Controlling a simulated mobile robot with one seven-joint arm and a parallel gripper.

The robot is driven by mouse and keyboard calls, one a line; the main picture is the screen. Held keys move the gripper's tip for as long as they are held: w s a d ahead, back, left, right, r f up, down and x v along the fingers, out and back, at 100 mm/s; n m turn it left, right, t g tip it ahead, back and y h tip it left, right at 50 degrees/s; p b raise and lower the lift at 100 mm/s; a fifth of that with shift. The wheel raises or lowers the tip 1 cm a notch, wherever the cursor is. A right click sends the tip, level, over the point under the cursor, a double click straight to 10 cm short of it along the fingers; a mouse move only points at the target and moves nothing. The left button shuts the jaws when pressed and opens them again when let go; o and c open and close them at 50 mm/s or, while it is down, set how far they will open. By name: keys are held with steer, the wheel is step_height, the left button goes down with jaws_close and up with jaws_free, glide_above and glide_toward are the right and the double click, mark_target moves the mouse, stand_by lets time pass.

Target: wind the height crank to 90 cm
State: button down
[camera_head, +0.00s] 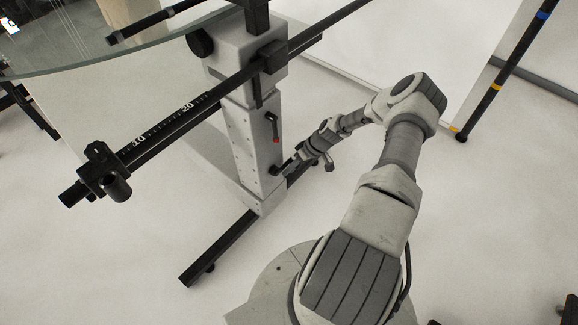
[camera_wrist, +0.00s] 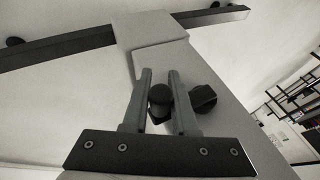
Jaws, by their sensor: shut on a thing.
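The light grey column (camera_head: 252,135) of the turntable stand rises left of my arm in the head view. The height crank shows low on its side as a small dark part (camera_head: 276,171). In the wrist view my gripper (camera_wrist: 160,75) has its two grey fingers either side of the crank's dark round knob (camera_wrist: 160,95), shut on it. A second dark piece (camera_wrist: 202,98), seemingly the crank's hub, is just right of the fingers. In the head view my gripper (camera_head: 290,167) is at the column's lower side, and its fingertips are too small to make out. No height reading is legible.
A small lever with a red tip (camera_head: 275,131) is on the column above my gripper. A black bar with a scale marked 10 and 20 (camera_head: 165,118) crosses the column higher up. The stand's black foot (camera_head: 217,248) lies on the floor. A striped pole (camera_head: 496,85) stands right.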

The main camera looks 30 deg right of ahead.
steer(key=shift+s+f, duration=0.1)
steer(key=shift+f, duration=0.15)
stand_by(0.4)
steer(key=c, duration=1)
jaws_free()
steer(key=shift+r, duration=0.15)
steer(key=p+v, duration=0.2)
steer(key=v, duration=0.5)
steer(key=shift+d, duration=0.25)
steer(key=shift+s, duration=0.15)
